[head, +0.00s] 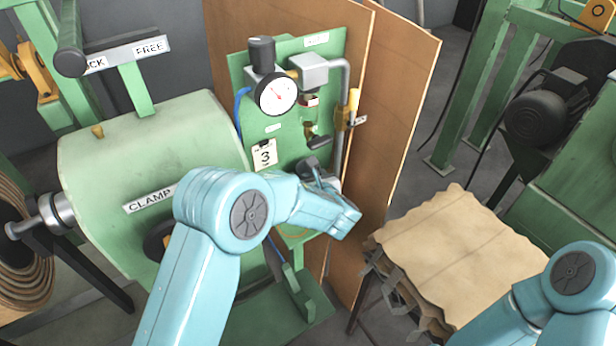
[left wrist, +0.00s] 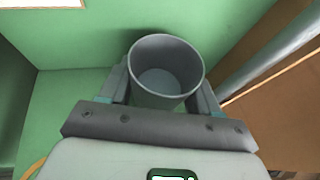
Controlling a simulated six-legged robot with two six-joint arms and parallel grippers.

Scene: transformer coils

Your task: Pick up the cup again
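A grey open cup (left wrist: 165,68) shows in the left wrist view, upright and with its empty inside visible. My left gripper (left wrist: 163,98) has one finger on each side of the cup, and both fingers appear to touch its wall. The cup's base is hidden, so I cannot tell whether it rests on anything. In the head view my left gripper (head: 318,180) is in front of the lower part of the green panel (head: 325,75), and my own arm partly hides it. The right arm shows at the lower right, but its gripper is out of view.
The panel carries a pressure gauge (head: 277,95), a tag with a 3 (head: 264,154) and a grey pipe (head: 341,120). A green clamp drum (head: 150,150) stands left. Brown boards (head: 400,75) stand behind the panel. A paper-covered stack (head: 455,240) lies to the right.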

